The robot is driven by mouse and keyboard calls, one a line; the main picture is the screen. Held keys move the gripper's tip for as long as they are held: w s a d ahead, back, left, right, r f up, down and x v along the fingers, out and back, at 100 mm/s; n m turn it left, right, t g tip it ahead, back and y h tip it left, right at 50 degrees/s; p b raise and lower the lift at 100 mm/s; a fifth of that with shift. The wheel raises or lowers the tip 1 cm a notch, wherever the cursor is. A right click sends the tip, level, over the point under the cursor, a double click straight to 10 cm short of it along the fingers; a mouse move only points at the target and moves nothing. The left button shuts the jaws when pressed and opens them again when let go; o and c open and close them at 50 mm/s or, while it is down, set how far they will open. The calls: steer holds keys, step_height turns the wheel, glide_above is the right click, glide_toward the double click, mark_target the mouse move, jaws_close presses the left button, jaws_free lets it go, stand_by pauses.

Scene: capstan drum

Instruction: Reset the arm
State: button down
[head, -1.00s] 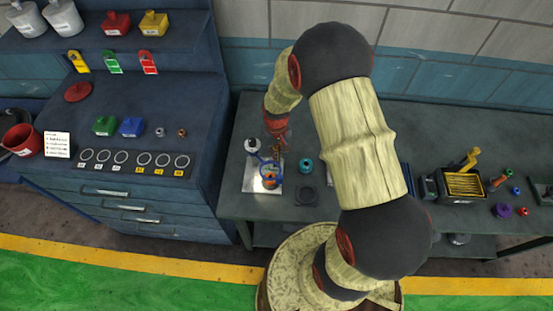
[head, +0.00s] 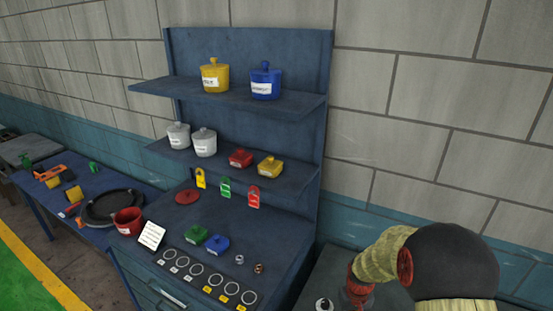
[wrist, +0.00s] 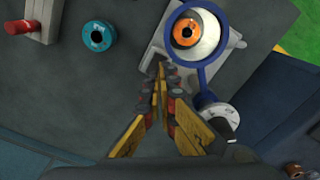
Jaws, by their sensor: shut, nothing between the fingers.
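My gripper (wrist: 161,72) shows in the wrist view with its yellow and red fingers together and nothing between them. It hangs above the workbench, with the tips beside a light metal plate (wrist: 160,48). On the plate is a device with a blue ring (wrist: 183,52) around a white and orange round part (wrist: 187,30). In the head view my arm is at the lower right, and the gripper's fingers are not shown there.
A teal ring (wrist: 96,34) and a grey block with a red handle (wrist: 22,25) are on the bench. In the head view a blue shelf cabinet (head: 250,50) holds tins and tags. A blue table (head: 75,232) stands to the left.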

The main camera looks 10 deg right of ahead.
steer(key=s+a+r+t+b, duration=0.1)
steer(key=s+a+r+b, duration=0.15)
steer(key=r, duration=0.35)
steer(key=s+a+r+t+b, duration=0.1)
steer(key=r+b, duration=0.2)
steer(key=r, duration=0.2)
steer(key=s+a+r+t+b, duration=0.1)
steer(key=a+r+b, duration=0.15)
steer(key=r, duration=0.35)
steer(key=s+a+r+t+b, duration=0.1)
steer(key=s+r+b, duration=0.1)
steer(key=s, duration=0.5)
steer(key=s+a+r+t+b, duration=0.1)
steer(key=s+a+r+b, duration=0.1)
steer(key=s+b, duration=0.2)
steer(key=s, duration=0.3)
steer(key=shift+a+r+n+t, duration=0.2)
steer(key=shift+a+n+t, duration=0.1)
steer(key=shift+n, duration=0.1)
steer(key=c, duration=2.6)
jaws_free()
